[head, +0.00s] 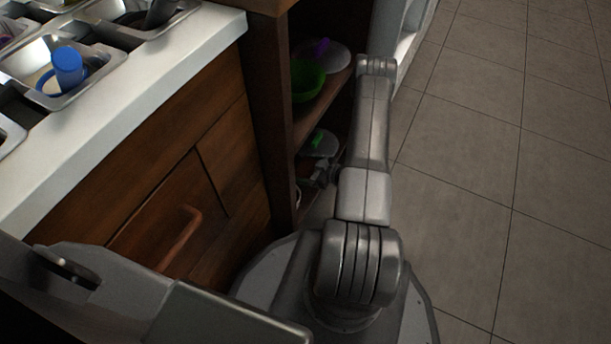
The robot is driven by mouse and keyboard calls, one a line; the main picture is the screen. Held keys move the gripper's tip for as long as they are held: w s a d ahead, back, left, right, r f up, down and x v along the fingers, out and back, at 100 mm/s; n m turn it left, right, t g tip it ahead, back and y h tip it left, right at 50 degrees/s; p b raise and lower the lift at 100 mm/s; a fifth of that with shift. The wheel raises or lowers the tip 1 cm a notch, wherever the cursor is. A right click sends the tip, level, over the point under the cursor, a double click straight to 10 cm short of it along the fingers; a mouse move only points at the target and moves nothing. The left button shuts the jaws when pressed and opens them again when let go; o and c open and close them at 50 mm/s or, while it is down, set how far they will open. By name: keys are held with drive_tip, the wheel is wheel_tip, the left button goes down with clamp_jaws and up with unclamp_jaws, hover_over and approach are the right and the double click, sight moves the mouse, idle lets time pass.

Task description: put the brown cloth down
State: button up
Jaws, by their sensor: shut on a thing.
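My gripper (318,175) shows small and dark beside the lower shelf opening, left of my raised arm. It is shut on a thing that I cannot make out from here. The fingertips are partly lost in shadow. I cannot pick out any brown cloth in the head view.
A wooden shelf unit (285,130) holds a green bowl (307,80), a purple item (320,48) and a green item (317,139). A white counter (200,50) with metal trays (95,85) and a blue item (68,66) is left. The tiled floor (520,180) at right is clear.

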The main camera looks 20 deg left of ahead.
sight(306, 174)
wheel_tip(306, 174, down, 3)
drive_tip(key=shift+f+b, duration=0.1)
drive_tip(key=shift+b, duration=0.4)
drive_tip(key=o, duration=0.8)
drive_tip(key=shift+c, duration=0.2)
drive_tip(key=shift+r, duration=0.2)
drive_tip(key=p+v, duration=0.3)
drive_tip(key=v, duration=0.9)
drive_tip(key=shift+p, duration=0.4)
drive_tip(key=shift+f, duration=0.1)
